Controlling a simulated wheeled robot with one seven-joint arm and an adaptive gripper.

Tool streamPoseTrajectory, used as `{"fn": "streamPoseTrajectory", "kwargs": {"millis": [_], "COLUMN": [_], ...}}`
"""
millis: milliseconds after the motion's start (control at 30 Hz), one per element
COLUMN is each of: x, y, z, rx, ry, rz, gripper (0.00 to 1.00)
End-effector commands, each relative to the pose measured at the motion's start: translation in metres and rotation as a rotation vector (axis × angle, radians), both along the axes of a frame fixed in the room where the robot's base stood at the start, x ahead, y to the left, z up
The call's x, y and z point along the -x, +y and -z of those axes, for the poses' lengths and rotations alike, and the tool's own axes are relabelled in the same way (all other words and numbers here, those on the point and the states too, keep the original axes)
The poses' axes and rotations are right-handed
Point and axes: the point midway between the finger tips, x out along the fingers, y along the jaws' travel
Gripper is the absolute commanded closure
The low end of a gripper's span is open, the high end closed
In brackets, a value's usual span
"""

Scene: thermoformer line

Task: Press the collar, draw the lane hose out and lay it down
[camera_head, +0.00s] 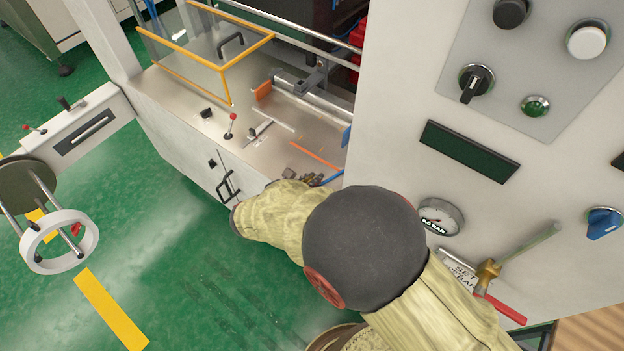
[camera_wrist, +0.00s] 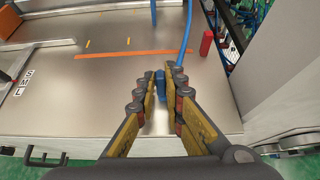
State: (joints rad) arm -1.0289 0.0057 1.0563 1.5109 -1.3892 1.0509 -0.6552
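A blue hose (camera_wrist: 187,32) runs down from the top of the wrist view and passes behind the right fingertip of my gripper (camera_wrist: 161,80). A short blue piece (camera_wrist: 160,88) shows between the two fingers, with a thin gap on each side. The hidden stretch keeps me from telling whether it joins the hose. The fingers are apart and point over the metal deck (camera_wrist: 115,85). In the head view my gripper (camera_head: 305,178) is low at the deck's right edge, partly hidden by my arm, with a bit of blue beside it. I cannot make out a collar.
A red cylinder (camera_wrist: 206,43) stands right of the hose, near a white cabinet wall (camera_wrist: 275,75). An orange strip (camera_wrist: 135,54) lies across the deck. A red-knobbed lever (camera_head: 231,120) and a yellow-framed guard (camera_head: 215,55) are farther left. Bare deck lies left of the fingers.

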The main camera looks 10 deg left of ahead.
Motion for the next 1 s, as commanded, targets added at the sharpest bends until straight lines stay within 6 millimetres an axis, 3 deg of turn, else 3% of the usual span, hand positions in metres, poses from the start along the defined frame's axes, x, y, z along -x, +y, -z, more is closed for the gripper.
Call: {"fn": "streamPoseTrajectory", "kwargs": {"millis": [300, 667, 1000], "x": [0.000, 0.003, 0.049], "y": [0.000, 0.002, 0.021], "z": [0.000, -0.002, -0.031], "rx": [0.000, 0.000, -0.001], "ry": [0.000, 0.000, 0.000], "rz": [0.000, -0.001, -0.004], "gripper": [0.70, 0.70, 0.70]}}
